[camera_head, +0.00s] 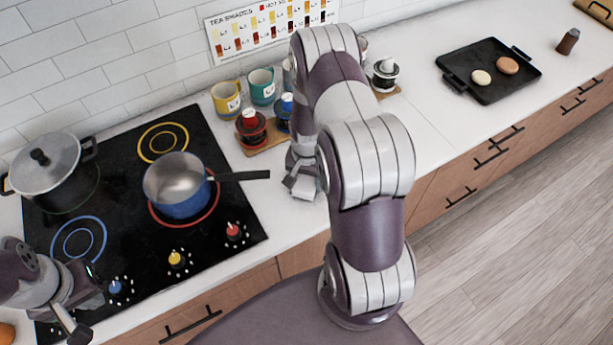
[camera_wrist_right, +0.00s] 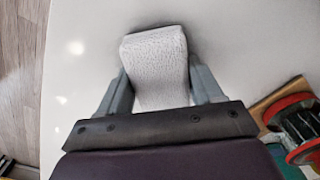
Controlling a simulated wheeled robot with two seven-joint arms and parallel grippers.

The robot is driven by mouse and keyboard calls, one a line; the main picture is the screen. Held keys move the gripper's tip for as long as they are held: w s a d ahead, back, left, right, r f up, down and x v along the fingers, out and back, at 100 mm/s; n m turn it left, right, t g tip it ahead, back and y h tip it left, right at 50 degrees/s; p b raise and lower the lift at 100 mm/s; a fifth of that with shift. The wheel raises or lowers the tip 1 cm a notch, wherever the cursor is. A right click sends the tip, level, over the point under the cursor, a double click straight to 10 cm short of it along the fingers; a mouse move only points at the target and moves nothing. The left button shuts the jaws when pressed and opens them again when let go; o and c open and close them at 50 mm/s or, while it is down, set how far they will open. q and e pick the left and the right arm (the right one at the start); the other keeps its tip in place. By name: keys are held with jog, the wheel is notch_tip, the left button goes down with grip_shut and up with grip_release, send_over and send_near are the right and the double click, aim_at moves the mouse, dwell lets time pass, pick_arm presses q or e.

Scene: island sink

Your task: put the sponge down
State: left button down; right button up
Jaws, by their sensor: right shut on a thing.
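A pale grey-white, textured sponge (camera_wrist_right: 154,60) stands out between the fingers of my right gripper (camera_wrist_right: 158,88) in the right wrist view. The gripper is shut on its sides. A soft dark shadow lies around the sponge on the white countertop (camera_wrist_right: 75,90); whether it touches the surface I cannot tell. In the head view my right gripper (camera_head: 303,185) is low over the counter, right of the hob, and my arm partly hides it. My left gripper (camera_head: 84,305) is at the lower left, over the hob's front corner; its fingertips are not clear.
A blue saucepan (camera_head: 178,200) and a lidded pot (camera_head: 48,170) stand on the black hob (camera_head: 130,245). Mugs (camera_head: 227,98) and jars on a wooden board (camera_head: 268,140) stand beside my right gripper. A black tray (camera_head: 462,70) holds two round items.

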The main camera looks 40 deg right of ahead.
jog(key=o, duration=0.9)
jog(key=shift+f, duration=0.1)
jog(key=shift+o, duration=0.2)
jog(key=shift+s, duration=0.1)
